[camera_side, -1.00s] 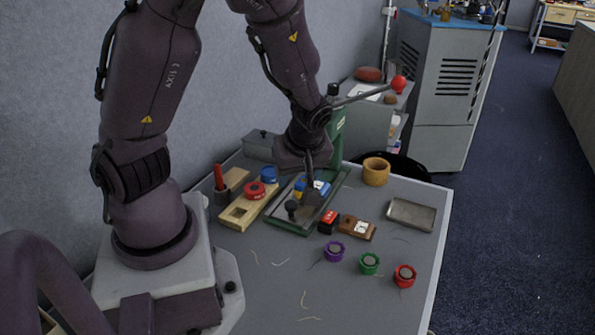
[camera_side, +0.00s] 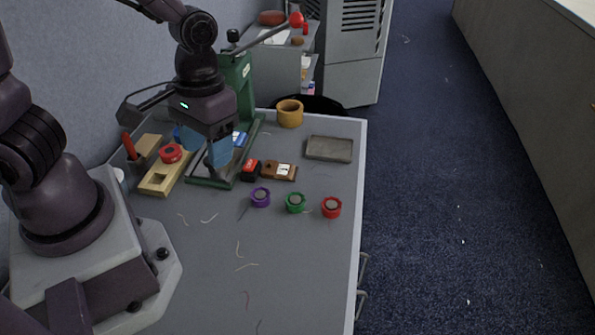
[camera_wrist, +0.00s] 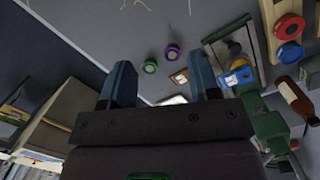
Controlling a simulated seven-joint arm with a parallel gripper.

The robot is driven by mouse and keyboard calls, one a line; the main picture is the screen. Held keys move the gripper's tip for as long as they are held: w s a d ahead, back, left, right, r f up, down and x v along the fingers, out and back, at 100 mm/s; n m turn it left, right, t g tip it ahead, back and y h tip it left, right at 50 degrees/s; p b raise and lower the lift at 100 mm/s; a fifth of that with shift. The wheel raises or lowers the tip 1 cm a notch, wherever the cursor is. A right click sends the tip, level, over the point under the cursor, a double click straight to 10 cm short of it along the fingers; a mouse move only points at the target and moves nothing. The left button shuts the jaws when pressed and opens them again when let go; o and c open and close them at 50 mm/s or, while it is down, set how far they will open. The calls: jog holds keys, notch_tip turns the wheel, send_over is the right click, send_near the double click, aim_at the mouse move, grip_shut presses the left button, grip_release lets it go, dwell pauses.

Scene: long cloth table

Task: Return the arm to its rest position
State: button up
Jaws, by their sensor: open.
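My gripper (camera_side: 206,150) is above the table near the green press. Its two blue fingers are spread apart with nothing between them. The wrist view also shows my gripper (camera_wrist: 162,75) with the fingers apart and empty. In the side view the fingers partly cover the press's base tray and a blue-and-yellow piece, so I cannot judge the exact height above them. The grey table (camera_side: 300,260) lies below.
The green press (camera_side: 237,85) stands behind my gripper, its lever ending in a red ball (camera_side: 296,20). A wooden holder (camera_side: 157,182) with a red ring is at left. Purple (camera_side: 260,197), green (camera_side: 295,203) and red (camera_side: 331,208) rings sit right. The front table is mostly clear.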

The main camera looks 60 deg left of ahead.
notch_tip(320, 180, up, 15)
jog(key=s+a+m+t, duration=0.1)
jog(key=s+m+t, duration=0.1)
jog(key=t, duration=0.4)
jog(key=shift+s+a+m+t+y, duration=0.2)
jog(key=shift+a+m+t+y, duration=0.15)
jog(key=shift+m, duration=0.45)
dwell(0.6)
